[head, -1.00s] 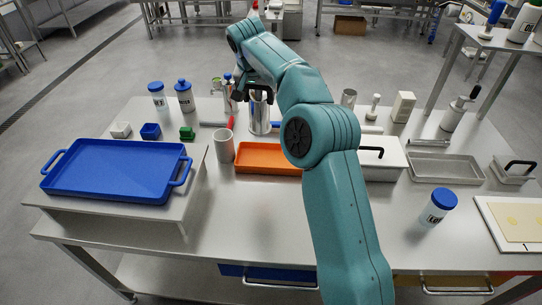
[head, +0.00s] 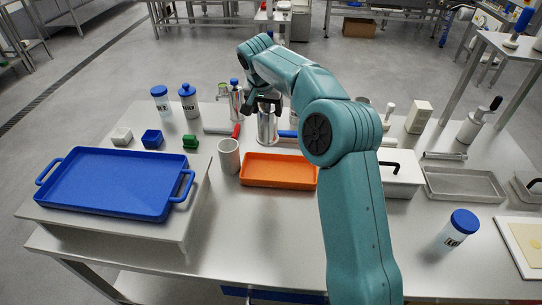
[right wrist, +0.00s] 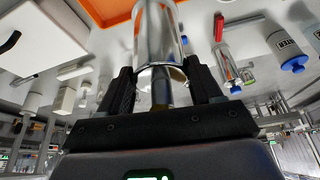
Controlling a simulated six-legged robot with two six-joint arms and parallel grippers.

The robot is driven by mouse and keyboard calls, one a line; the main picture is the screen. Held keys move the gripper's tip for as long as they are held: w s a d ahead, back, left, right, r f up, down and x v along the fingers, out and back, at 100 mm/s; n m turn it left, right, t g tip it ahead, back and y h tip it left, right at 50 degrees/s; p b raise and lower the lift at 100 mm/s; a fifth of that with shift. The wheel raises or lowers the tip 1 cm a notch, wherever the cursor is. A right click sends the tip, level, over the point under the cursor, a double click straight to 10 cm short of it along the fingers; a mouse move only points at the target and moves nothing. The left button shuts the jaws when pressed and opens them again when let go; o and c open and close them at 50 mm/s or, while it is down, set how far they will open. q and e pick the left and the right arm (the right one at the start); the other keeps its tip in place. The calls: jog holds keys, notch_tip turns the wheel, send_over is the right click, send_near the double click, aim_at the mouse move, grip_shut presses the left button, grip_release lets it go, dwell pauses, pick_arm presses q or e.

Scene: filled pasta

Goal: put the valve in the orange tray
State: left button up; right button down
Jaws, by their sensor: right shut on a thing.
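The orange tray (head: 279,171) lies empty on the table, in front of a shiny metal cylinder (head: 267,128). In the right wrist view part of the orange tray (right wrist: 106,9) shows at the top edge. My right gripper (head: 263,104) is at the top of the upright cylinder. In the right wrist view its dark fingers (right wrist: 160,82) stand on both sides of the cylinder's rim, shut on it. A narrow dark thing shows at the cylinder's mouth. I cannot tell which thing is the valve. My left gripper is not in view.
A grey cup (head: 229,157) stands left of the orange tray. A blue tray (head: 117,183) sits on a raised board at left. A white box (head: 400,181) with a black handle stands at right. Bottles and a red-handled tool (head: 236,131) are near. The front table middle is clear.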

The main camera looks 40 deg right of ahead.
aim_at(266, 144)
notch_tip(266, 144, down, 15)
jog(key=shift+p, duration=0.3)
jog(key=shift+a+f, duration=0.1)
jog(key=shift+f+b, duration=0.1)
jog(key=shift+b, duration=0.2)
jog(key=shift+c, duration=0.9)
grip_release()
jog(key=shift+f, duration=0.1)
jog(key=shift+s, duration=0.1)
